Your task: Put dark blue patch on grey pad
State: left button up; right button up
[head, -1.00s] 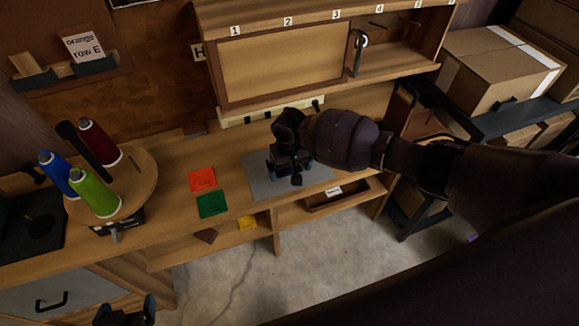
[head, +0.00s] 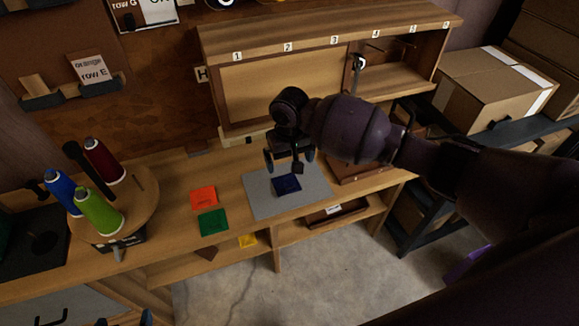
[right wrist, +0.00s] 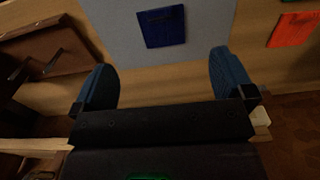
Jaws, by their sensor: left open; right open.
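The dark blue patch (head: 287,186) lies flat on the grey pad (head: 315,190), near the pad's middle. Both also show in the right wrist view, the patch (right wrist: 162,27) wholly inside the visible part of the pad (right wrist: 115,30). My right gripper (head: 290,160) is open and empty, above the back edge of the pad and clear of the patch. Its two blue fingers (right wrist: 164,80) stand wide apart in the right wrist view with nothing between them.
An orange-red patch (head: 203,197) and a green patch (head: 213,222) lie left of the pad. A round stand (head: 135,215) with thread cones is at left. A cabinet (head: 285,85) stands behind the pad.

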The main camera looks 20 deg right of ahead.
jog(key=s+a+f+y, duration=0.1)
jog(key=f, duration=0.1)
jog(key=s+a+f+t+y, duration=0.1)
jog(key=s+f, duration=0.1)
jog(key=s+a+f+t+y, duration=0.1)
jog(key=s+f, duration=0.1)
jog(key=f, duration=0.1)
jog(key=shift+s+a+n, duration=0.1)
jog(key=shift+n, duration=0.3)
jog(key=s+f+t, duration=0.1)
jog(key=s+f+t+y, duration=0.1)
jog(key=s, duration=0.1)
jog(key=s+f+t, duration=0.1)
jog(key=shift+s+d+f+t, duration=0.15)
jog(key=shift+s+d+t, duration=0.15)
jog(key=shift+d, duration=0.05)
jog(key=s+d+t+h, duration=0.4)
jog(key=s+d+t, duration=0.2)
jog(key=s+d, duration=0.7)
jog(key=shift+s, duration=0.95)
